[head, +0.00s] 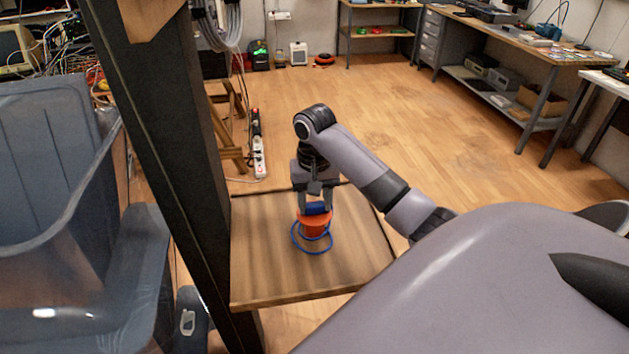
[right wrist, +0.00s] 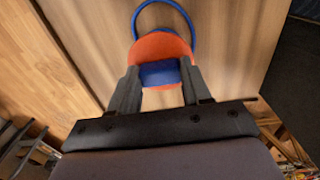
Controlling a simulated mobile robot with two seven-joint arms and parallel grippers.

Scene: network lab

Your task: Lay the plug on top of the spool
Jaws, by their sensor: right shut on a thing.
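The orange-red spool (head: 314,229) stands on a small wooden table; its round top also shows in the right wrist view (right wrist: 161,45). A blue cable (head: 298,241) loops around it on the tabletop. The blue plug (head: 316,208) is at the spool's top, between the fingers of my right gripper (head: 316,204). In the right wrist view the plug (right wrist: 160,74) sits between the two dark fingertips, over the near part of the spool's top. My right gripper is shut on the plug. I cannot tell whether the plug touches the spool. My left gripper is not in view.
The wooden tabletop (head: 270,275) is otherwise clear. A dark upright post (head: 165,130) stands at its left edge, with a blue-grey plastic bin (head: 60,230) beyond. A power strip (head: 258,145) lies on the floor behind. Workbenches line the back right.

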